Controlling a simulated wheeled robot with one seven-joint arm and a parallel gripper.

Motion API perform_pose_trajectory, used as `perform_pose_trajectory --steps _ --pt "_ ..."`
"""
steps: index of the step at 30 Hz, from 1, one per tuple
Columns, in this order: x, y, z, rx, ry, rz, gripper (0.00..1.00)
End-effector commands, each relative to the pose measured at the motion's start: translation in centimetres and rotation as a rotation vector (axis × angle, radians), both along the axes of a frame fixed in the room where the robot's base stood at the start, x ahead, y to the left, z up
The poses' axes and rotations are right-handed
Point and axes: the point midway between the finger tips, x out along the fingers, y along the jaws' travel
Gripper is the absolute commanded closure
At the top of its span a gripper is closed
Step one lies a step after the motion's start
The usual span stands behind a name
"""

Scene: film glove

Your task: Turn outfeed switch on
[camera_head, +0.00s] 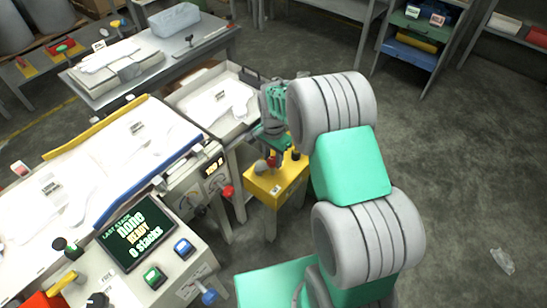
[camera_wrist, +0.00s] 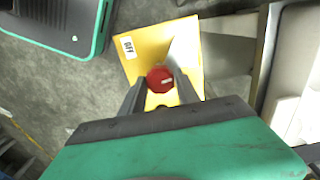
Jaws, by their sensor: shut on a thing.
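A yellow switch box (camera_head: 277,185) stands in the middle of the head view, to the left of my arm. The wrist view shows its yellow top (camera_wrist: 187,35), a white label (camera_wrist: 128,47) that seems to read OFF, and a red knob (camera_wrist: 160,75). My gripper (camera_wrist: 161,82) is shut on the red knob, one dark finger on each side. In the head view my gripper (camera_head: 270,158) reaches down to the box top and partly hides it.
A console with a lit screen (camera_head: 138,233) and several buttons stands at lower left. A blue-edged work table (camera_head: 140,180) and a grey tray (camera_head: 195,93) lie left of the box. Open floor (camera_head: 470,180) is on the right.

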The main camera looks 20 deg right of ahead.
Motion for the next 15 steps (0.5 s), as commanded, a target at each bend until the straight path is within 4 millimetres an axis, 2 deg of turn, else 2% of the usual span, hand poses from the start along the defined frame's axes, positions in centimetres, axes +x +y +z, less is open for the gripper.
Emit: perform_pose_trajectory --steps 6,15 --pt "0.19 0.06 0.14 0.001 -0.005 -0.110 1.00" --pt "0.23 0.08 0.17 0.001 -0.005 -0.171 1.00"
